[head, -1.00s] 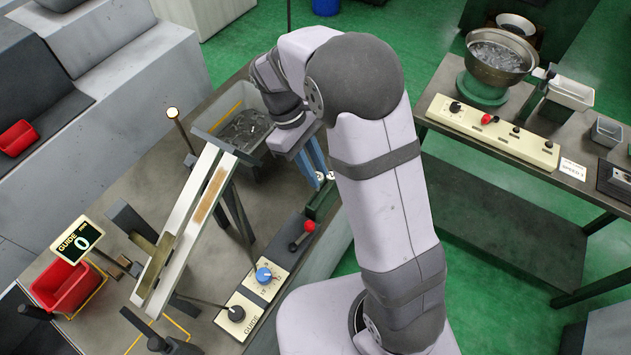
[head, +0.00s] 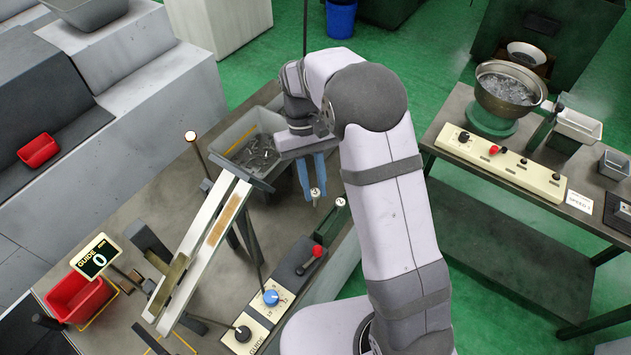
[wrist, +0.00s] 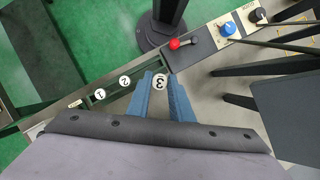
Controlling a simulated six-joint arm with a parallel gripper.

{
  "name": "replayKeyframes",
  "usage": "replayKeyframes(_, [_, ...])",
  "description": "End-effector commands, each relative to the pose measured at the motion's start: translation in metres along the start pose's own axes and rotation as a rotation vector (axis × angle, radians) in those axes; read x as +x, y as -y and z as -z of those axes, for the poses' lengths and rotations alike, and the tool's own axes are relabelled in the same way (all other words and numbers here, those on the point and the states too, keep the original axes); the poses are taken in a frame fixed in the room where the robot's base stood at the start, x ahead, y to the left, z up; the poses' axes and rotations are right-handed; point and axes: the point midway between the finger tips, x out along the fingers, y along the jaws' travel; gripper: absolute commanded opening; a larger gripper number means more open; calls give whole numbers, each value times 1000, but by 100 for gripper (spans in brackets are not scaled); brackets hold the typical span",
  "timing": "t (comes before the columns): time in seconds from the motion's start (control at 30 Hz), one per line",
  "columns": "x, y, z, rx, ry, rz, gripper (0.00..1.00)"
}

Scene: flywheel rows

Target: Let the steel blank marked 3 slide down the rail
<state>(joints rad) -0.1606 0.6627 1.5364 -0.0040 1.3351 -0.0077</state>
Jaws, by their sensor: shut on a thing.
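The steel blank marked 3 (wrist: 161,83) is a small white-topped disc between the blue fingers of my gripper (wrist: 160,76). In the head view my gripper (head: 311,178) points down with the blank at its fingertips, left of the green holder (head: 298,262) and apart from it. The pale sloping rail (head: 196,262) stands further left, with a brown strip along its upper part. My gripper is to the right of the rail's upper end. Blanks marked 1 (wrist: 100,94) and 2 (wrist: 125,81) sit in the holder in the wrist view.
A grey bin of metal parts (head: 262,151) stands behind the rail's upper end. A red lever (head: 317,251) and a blue knob (head: 271,297) sit right of the rail. A GUIDE display (head: 96,257) reads 0 by a red bin (head: 80,300). A thin post with a lit knob (head: 190,137) rises nearby.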

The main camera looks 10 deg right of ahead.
Motion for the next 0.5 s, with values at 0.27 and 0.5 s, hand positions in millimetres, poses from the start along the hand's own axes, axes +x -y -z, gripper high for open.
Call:
replayKeyframes(0.27, [-16, -33, -18, 96, 3, 40, 2])
replayKeyframes(0.5, [-22, -51, -29, 142, 1, 59, 2])
